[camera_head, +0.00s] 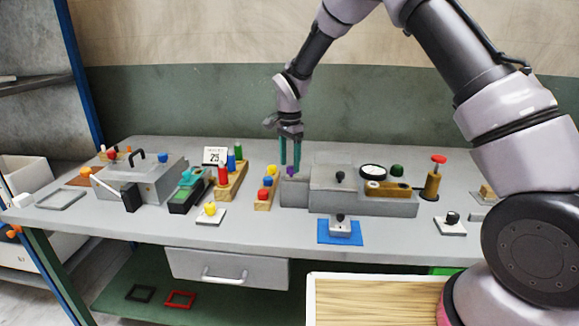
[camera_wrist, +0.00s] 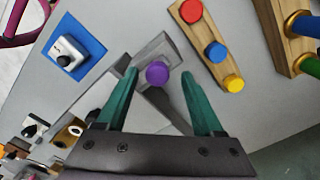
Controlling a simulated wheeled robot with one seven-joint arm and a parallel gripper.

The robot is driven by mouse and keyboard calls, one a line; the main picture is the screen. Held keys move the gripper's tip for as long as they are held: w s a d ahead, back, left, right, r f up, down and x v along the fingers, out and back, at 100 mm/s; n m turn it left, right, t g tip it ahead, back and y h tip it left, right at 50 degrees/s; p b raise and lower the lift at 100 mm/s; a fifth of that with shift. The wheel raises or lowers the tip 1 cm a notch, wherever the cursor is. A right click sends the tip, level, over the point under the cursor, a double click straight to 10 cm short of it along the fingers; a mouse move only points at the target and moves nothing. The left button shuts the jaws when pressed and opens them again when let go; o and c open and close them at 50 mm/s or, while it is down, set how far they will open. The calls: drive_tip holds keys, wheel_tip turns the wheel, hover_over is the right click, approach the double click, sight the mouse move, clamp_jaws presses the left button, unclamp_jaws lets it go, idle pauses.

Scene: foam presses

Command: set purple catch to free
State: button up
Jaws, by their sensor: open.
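The purple catch (camera_head: 290,171) is a small round-topped knob at the left end of a grey press (camera_head: 330,188) on the table. In the wrist view the purple catch (camera_wrist: 157,73) shows as a round top at the end of a slot in a grey block (camera_wrist: 172,52). My gripper (camera_head: 290,170) points down over it with green fingers. In the wrist view my gripper (camera_wrist: 160,78) is open, and the catch shows between the two fingertips, with gaps on both sides. I cannot tell whether the fingertips are down to the knob's height.
Left of the press is a wooden strip (camera_head: 263,201) with red, blue and yellow knobs. A black knob sits on a blue plate (camera_head: 325,236) in front. The table front is partly clear.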

sight(289, 166)
wheel_tip(289, 166, up, 9)
drive_tip(key=shift+f, duration=0.1)
idle(0.3)
drive_tip(key=s+d+r+n+t+y, duration=0.15)
drive_tip(key=s+d+r, duration=0.25)
drive_tip(key=d+r, duration=0.55)
drive_tip(key=s+d+r+n+t+y, duration=0.1)
drive_tip(key=s+d+r+t, duration=0.1)
drive_tip(key=s+d+r, duration=0.55)
drive_tip(key=s+d+r+n+t, duration=0.2)
drive_tip(key=s+d+r+t, duration=0.1)
drive_tip(key=s+d, duration=1.1)
drive_tip(key=shift+s+r+n+t, duration=0.35)
drive_tip(key=shift+s+r, duration=0.25)
drive_tip(key=shift+s, duration=0.05)
